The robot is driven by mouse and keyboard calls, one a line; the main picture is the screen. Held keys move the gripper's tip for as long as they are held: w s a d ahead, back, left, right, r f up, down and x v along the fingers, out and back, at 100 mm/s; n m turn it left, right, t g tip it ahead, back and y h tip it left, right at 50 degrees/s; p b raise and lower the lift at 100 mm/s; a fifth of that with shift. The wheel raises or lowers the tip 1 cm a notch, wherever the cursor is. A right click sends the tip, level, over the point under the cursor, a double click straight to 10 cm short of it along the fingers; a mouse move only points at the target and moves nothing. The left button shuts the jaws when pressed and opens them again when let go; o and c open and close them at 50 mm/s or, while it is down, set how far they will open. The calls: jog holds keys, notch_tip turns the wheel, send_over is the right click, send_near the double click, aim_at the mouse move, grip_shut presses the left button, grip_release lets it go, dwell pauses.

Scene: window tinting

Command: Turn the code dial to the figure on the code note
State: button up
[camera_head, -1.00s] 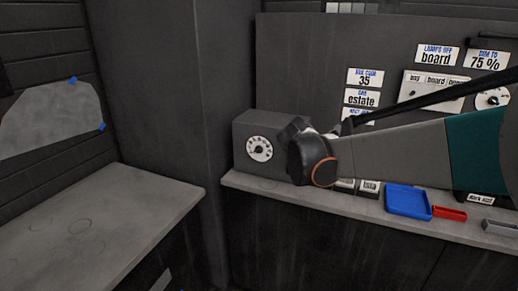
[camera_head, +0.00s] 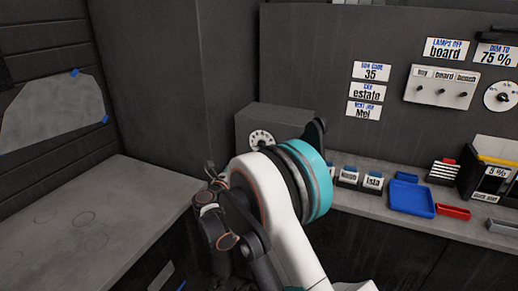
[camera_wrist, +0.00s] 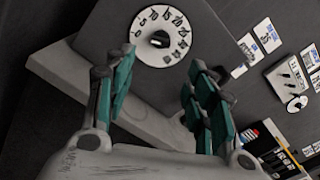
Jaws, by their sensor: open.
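The code dial (camera_head: 262,138) is a round white face with a dark knob on the front of a grey box (camera_head: 284,115). In the head view my arm hides its lower part. The whole dial (camera_wrist: 162,36) shows in the wrist view, tilted, with figures around its rim; I cannot tell which figure the knob marks. The code note (camera_head: 371,71) on the back panel reads 35. My gripper (camera_wrist: 160,88) is open and empty, its fingers apart below the dial and not touching it. In the head view my gripper (camera_head: 213,182) is left of and below the dial.
A shelf carries small labelled blocks (camera_head: 348,177), a blue tray (camera_head: 411,199) and a red tray (camera_head: 453,212) right of my arm. A switch panel (camera_head: 441,87) and another dial (camera_head: 502,96) are on the back panel. The left worktop (camera_head: 90,215) is bare.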

aim_at(259, 147)
jog(key=b+x, duration=0.3)
jog(key=x, duration=1)
jog(key=shift+c, duration=0.6)
jog(key=c, duration=0.9)
